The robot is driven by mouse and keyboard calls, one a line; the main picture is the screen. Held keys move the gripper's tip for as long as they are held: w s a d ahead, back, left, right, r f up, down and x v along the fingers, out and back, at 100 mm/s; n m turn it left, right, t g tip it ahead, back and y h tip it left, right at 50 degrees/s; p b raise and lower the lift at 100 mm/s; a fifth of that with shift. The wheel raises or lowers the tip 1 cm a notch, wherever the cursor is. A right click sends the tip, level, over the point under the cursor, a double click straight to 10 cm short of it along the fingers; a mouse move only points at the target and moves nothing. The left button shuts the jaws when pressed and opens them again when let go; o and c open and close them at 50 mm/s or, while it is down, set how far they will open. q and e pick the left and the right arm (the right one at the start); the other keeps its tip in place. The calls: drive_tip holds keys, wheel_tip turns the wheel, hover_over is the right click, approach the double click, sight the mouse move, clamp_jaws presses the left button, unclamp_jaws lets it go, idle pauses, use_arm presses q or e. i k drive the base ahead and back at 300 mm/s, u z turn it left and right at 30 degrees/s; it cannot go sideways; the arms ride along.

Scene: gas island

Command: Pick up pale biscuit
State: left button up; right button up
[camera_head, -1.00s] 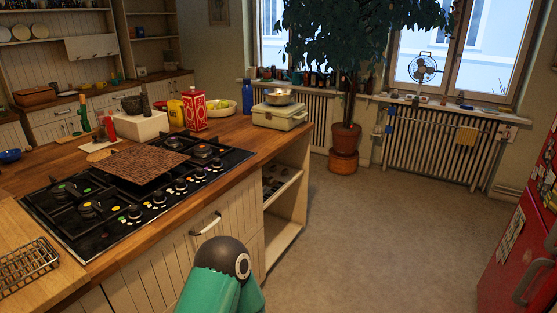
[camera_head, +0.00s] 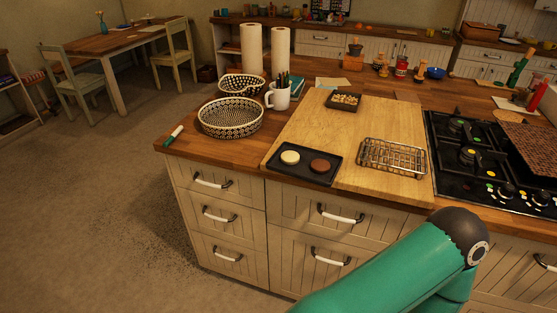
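The pale biscuit (camera_head: 290,157) is a small round cream disc. It lies in a black tray (camera_head: 299,174) near the front edge of the counter. A brown biscuit (camera_head: 320,166) lies in the same tray, just right of it. My green arm with a dark joint cap shows at the lower right, in front of the drawers. Neither gripper shows in the view.
A wire rack (camera_head: 392,157) and a wooden board (camera_head: 385,121) lie right of and behind the tray. A patterned basket (camera_head: 230,117), a white mug (camera_head: 279,97) and a marker (camera_head: 173,135) are on the left. The gas hob (camera_head: 470,150) is further right.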

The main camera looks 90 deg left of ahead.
sight(290, 158)
drive_tip(key=z, duration=0.85)
drive_tip(key=i, duration=0.15)
drive_tip(key=u, duration=2.25)
drive_tip(key=i, duration=0.25)
drive_tip(key=u, duration=1.5)
drive_tip(key=k, duration=0.55)
drive_tip(key=u, duration=0.5)
drive_tip(key=i, duration=0.35)
drive_tip(key=z, duration=0.05)
